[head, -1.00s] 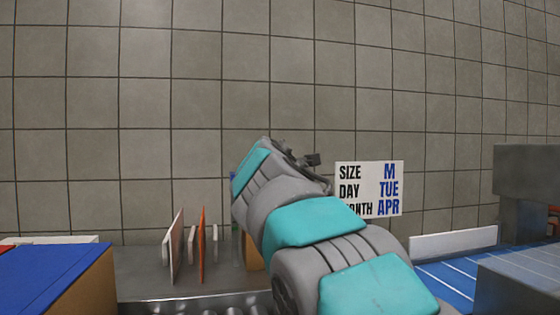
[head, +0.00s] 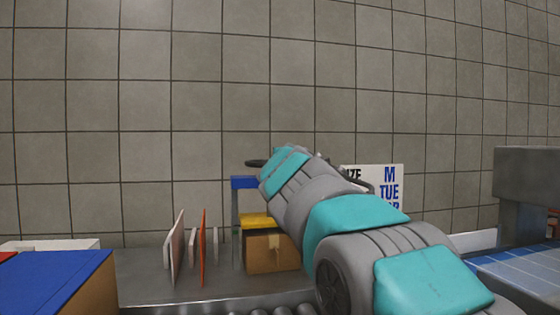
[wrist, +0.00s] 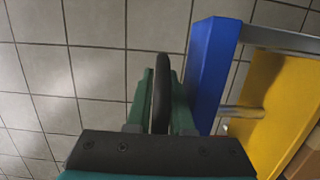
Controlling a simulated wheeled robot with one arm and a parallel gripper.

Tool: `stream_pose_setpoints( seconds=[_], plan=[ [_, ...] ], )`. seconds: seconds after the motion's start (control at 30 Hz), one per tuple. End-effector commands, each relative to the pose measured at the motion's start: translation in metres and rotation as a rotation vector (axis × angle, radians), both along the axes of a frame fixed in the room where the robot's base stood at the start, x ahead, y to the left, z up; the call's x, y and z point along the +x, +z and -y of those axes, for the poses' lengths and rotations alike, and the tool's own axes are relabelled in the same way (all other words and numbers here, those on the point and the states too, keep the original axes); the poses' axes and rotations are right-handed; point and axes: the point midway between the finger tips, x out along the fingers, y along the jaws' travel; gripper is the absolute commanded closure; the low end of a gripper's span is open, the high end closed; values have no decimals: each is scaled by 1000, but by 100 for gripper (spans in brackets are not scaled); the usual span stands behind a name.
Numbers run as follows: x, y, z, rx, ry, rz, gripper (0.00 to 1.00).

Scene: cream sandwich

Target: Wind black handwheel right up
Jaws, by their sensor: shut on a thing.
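The black handwheel (head: 255,163) shows as a thin dark rim above the blue top (head: 244,182) of a press-like frame, at the left of my arm's end. In the wrist view its rim (wrist: 161,95) stands edge-on between the green fingers of my gripper (wrist: 160,80), which is shut on it. The blue top (wrist: 212,65) is just to the right. The yellow plate (head: 257,221) is lower down in the frame, above a brown carton (head: 270,253). My arm hides most of the wheel and my gripper in the head view.
Several upright panels, one orange (head: 202,248), stand left of the frame on the metal surface (head: 140,282). A blue-topped box (head: 55,280) is at front left. A sign (head: 390,180) is partly behind my arm. A grey tiled wall is behind.

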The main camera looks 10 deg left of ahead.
Motion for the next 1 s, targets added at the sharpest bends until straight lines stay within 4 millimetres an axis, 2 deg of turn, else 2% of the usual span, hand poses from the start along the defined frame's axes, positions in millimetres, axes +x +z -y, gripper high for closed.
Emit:
stream_pose_setpoints(
  seconds=[1.0],
  plan=[
    [8,-2,-8,6,390,-4,100]
  ],
)
